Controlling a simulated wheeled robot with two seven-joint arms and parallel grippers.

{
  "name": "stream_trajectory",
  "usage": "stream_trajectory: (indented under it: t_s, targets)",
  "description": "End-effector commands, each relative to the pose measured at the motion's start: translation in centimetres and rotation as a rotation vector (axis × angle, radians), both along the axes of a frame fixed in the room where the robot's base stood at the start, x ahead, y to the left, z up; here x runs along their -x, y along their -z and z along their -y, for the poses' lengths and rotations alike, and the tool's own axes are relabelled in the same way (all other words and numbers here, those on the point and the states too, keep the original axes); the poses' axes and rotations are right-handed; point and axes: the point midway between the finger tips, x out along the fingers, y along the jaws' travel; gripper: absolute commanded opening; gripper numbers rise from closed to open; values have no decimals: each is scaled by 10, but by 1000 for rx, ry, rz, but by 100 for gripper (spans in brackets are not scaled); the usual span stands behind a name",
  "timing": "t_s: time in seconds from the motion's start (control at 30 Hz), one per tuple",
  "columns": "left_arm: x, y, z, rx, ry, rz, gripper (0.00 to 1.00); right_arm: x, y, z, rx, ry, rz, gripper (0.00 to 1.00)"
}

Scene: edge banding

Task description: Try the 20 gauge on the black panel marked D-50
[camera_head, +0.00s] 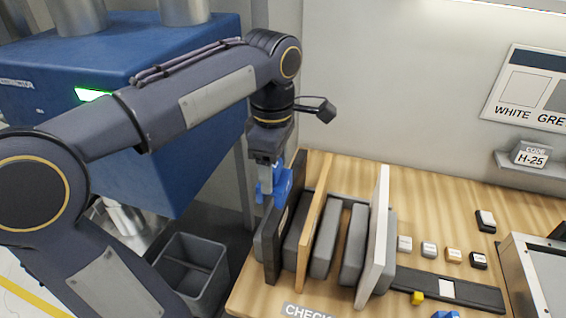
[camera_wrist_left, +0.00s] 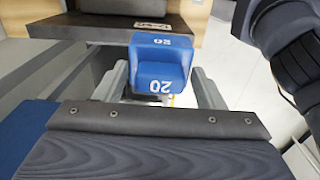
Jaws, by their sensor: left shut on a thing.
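My left gripper (camera_head: 264,180) is shut on the blue gauge (camera_head: 280,186), at the upper end of the black panel (camera_head: 287,235). The black panel stands on edge in the rack at its left side. In the left wrist view the gauge (camera_wrist_left: 162,72) reads "20" on two faces and sits between the fingers of my left gripper (camera_wrist_left: 162,84). The black panel (camera_wrist_left: 110,32) lies just beyond it, with a small label too blurred to read. I cannot tell whether the gauge touches the panel's edge. My right gripper is not in view.
A wood-toned panel (camera_head: 314,225) and a white panel (camera_head: 377,240) stand between grey dividers (camera_head: 352,245). Small blocks (camera_head: 428,250) and a dark strip (camera_head: 475,294) lie to the right. A grey bin (camera_head: 190,275) stands below left. A blue machine (camera_head: 110,60) stands behind my left arm.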

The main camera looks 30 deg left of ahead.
Motion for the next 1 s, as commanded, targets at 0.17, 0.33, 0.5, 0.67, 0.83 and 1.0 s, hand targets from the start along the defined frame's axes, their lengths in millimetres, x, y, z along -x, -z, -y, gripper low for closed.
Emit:
stream_trajectory:
  t_s: [0.17, 0.33, 0.5, 0.67, 0.83, 1.0]
  targets:
    - [0, 19, 0, 0, 0, 0, 33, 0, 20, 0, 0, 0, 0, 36]
    - [0, 37, 1, 1, 0, 0, 33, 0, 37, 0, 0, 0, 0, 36]
    - [0, 50, 1, 1, 0, 0, 33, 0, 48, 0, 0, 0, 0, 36]
    - [0, 57, 1, 0, -1, -1, 33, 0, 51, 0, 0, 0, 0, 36]
    - [0, 57, 1, 0, -1, 0, 33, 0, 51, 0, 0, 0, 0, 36]
    - [0, 57, 1, 0, -1, 0, 33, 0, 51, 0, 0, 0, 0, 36]
